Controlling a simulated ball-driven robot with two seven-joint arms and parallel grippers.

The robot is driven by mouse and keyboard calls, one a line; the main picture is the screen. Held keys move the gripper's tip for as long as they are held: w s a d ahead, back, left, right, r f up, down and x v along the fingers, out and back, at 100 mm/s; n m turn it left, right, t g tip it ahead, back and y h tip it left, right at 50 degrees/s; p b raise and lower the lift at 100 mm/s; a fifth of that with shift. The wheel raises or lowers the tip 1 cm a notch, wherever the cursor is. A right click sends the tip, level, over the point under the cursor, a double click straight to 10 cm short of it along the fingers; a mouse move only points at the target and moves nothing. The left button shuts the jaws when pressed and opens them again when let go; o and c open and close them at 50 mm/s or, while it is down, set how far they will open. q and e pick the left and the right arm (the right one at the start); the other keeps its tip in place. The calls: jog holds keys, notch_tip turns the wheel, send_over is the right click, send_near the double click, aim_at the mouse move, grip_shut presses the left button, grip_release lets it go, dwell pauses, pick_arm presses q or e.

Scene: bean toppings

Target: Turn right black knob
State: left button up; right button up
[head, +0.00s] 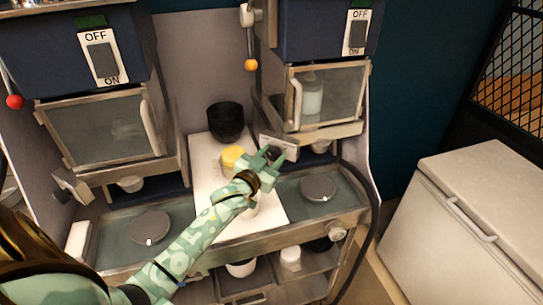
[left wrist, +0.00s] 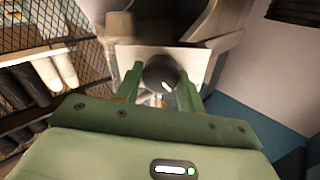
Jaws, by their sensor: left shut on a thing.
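The right black knob (left wrist: 158,78) sits on a pale metal bracket plate (left wrist: 120,62) in the left wrist view, with a white mark on its face. My left gripper (left wrist: 158,88) has its two green fingers on either side of the knob, shut on it. In the head view my left gripper (head: 270,158) reaches in from the lower left to the knob (head: 273,152) under the right machine, and its fingers partly hide the knob. My right gripper is not in view.
A black bowl (head: 226,121) and a yellow item (head: 231,157) stand on the white board near my left forearm. Round grey discs (head: 151,227) (head: 318,187) lie on the side counters. A white chest (head: 470,225) stands at the right, and a black hose (head: 365,215) hangs beside the right machine.

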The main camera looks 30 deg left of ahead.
pick_arm(q)
jog(key=m+p, duration=0.1)
jog(key=m, duration=0.2)
jog(key=m+p, duration=0.1)
jog(key=m, duration=0.3)
jog(key=shift+d+m, duration=0.1)
jog(key=shift+m, duration=0.3)
jog(key=m, duration=0.4)
jog(key=shift+g+p, duration=0.3)
jog(key=shift+p, duration=0.05)
jog(key=m, duration=0.5)
jog(key=shift+f+y, duration=0.1)
jog(key=shift+y, duration=0.2)
jog(key=o, duration=0.9)
jog(key=shift+o, duration=0.2)
jog(key=shift+s, duration=0.1)
